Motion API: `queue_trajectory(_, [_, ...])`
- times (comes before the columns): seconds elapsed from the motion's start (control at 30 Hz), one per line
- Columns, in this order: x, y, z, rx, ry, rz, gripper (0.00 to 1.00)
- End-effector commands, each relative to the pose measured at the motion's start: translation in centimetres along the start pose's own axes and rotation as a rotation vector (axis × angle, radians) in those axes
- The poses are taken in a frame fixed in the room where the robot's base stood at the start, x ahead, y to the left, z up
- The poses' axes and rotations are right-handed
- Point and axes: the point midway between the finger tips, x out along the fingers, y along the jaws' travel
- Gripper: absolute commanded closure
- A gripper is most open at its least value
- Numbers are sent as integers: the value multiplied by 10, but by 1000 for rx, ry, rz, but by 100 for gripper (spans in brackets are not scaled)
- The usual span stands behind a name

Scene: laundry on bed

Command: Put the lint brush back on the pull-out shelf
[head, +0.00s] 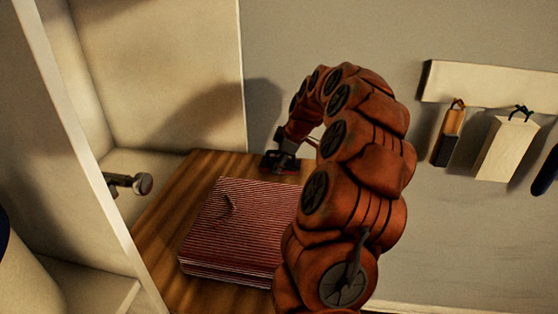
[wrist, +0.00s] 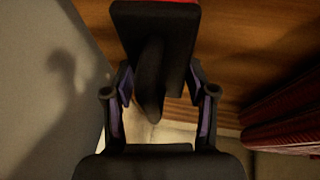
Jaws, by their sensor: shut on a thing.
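The lint brush (wrist: 155,35) shows in the wrist view as a dark flat head with a red edge and a dark handle running down between my fingers. My gripper (wrist: 160,88) is shut on it. In the head view my gripper (head: 284,150) is at the back edge of a brown wooden surface, apparently the pull-out shelf (head: 165,225), near the wall. The brush is a small dark and red shape there. I cannot tell whether it touches the wood.
A folded red-and-white striped cloth (head: 235,230) lies on the wood, in front of my gripper. A pale cabinet (head: 90,150) with a knobbed fitting (head: 130,183) stands at left. Bags (head: 508,148) hang from a wall rail (head: 490,85) at right. Bare wood lies left of the cloth.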

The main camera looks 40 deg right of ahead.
Motion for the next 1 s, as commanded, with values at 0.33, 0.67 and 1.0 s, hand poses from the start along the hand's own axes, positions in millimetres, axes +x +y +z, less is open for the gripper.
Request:
queue_trajectory(0.33, [2,0,1,0,0,0,25])
queue_trajectory(0.67, [2,-1,1,0,0,-1,19])
queue_trajectory(1.0, [-26,1,1,0,1,7,19])
